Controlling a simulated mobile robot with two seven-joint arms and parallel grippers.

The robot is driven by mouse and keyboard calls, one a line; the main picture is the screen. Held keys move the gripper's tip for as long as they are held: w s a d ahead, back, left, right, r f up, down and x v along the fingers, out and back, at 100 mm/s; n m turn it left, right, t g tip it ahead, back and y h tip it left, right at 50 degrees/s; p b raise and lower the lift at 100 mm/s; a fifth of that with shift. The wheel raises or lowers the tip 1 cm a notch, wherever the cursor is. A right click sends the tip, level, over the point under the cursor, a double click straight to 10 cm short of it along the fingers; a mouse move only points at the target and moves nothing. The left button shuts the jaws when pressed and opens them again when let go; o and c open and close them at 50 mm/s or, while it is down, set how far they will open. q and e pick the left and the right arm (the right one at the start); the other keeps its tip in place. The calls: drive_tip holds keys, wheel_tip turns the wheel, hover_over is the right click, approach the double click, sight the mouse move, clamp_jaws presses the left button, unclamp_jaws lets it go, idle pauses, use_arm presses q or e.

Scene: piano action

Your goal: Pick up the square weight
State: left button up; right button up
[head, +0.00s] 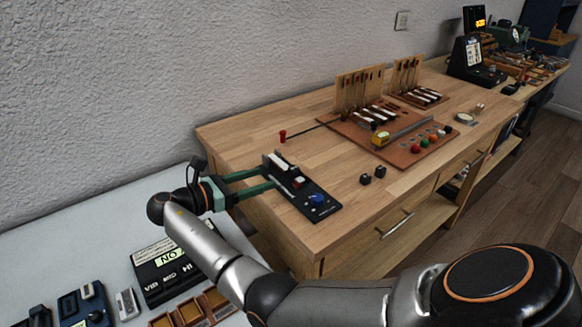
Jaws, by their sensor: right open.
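Two small dark weights stand side by side on the wooden bench, right of the black panel. The nearer one (366,179) and the farther one (380,172) look block-like, but they are too small for me to tell which is square. My right gripper (272,179) is open, its two green fingers reaching over the bench's left edge beside the black panel. I see nothing held between the fingers. It is well to the left of both dark weights and apart from them. My left gripper is not in view.
The black panel (318,211) with a blue knob lies between my gripper and the weights. Behind is a brown board (400,155) with a piano action model and coloured pieces. A white table (75,230) with devices stands left. The bench front (340,235) is clear.

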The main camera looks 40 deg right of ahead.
sight(290, 170)
drive_tip(key=x, duration=0.8)
drive_tip(key=shift+d, duration=0.25)
drive_tip(key=shift+r, duration=0.1)
clamp_jaws()
